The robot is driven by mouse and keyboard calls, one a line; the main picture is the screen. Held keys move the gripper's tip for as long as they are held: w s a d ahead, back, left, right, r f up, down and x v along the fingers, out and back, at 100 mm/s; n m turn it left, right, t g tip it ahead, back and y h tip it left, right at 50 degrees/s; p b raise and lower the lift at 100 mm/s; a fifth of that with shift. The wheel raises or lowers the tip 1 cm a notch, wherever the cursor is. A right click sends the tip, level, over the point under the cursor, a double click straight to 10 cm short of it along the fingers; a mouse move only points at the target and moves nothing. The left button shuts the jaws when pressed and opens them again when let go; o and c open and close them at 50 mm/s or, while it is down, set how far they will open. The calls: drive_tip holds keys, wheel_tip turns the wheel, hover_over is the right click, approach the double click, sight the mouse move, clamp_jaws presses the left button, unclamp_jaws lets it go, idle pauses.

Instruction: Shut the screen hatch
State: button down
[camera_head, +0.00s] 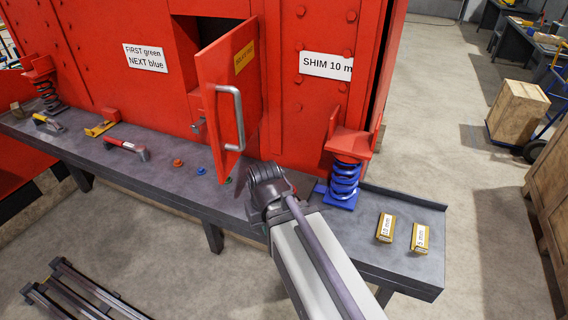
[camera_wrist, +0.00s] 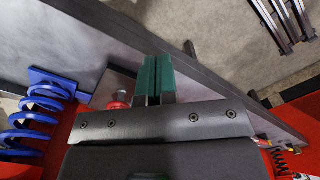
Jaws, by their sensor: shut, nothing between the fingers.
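The screen hatch (camera_head: 228,85) is a red door with a yellow label and a grey bar handle (camera_head: 238,118). In the head view it stands swung open from the red machine wall, with the dark opening (camera_head: 188,55) showing to its left. My gripper shows in the wrist view (camera_wrist: 157,75), its two green-padded fingers together and nothing between them. In the head view my wrist is just right of and below the hatch's lower edge. The fingers are hidden there, and I cannot tell whether they touch the hatch.
A grey bench (camera_head: 100,155) runs below the wall. It carries a blue spring (camera_head: 345,180), two yellow shim boxes (camera_head: 386,228), a red-handled tool (camera_head: 125,146), and small orange (camera_head: 177,162) and blue (camera_head: 202,170) knobs.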

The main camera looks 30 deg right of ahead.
drive_tip(key=d+m, duration=0.1)
drive_tip(key=d, duration=0.2)
drive_tip(key=m+t+y+b, duration=0.4)
drive_tip(key=m+t+y, duration=0.2)
drive_tip(key=t+y, duration=0.65)
approach(230, 158)
drive_tip(key=shift+g+y, duration=0.55)
drive_tip(key=shift+y, duration=0.2)
drive_tip(key=x, duration=0.7)
drive_tip(key=shift+w+f, duration=0.15)
drive_tip(key=shift+w, duration=0.3)
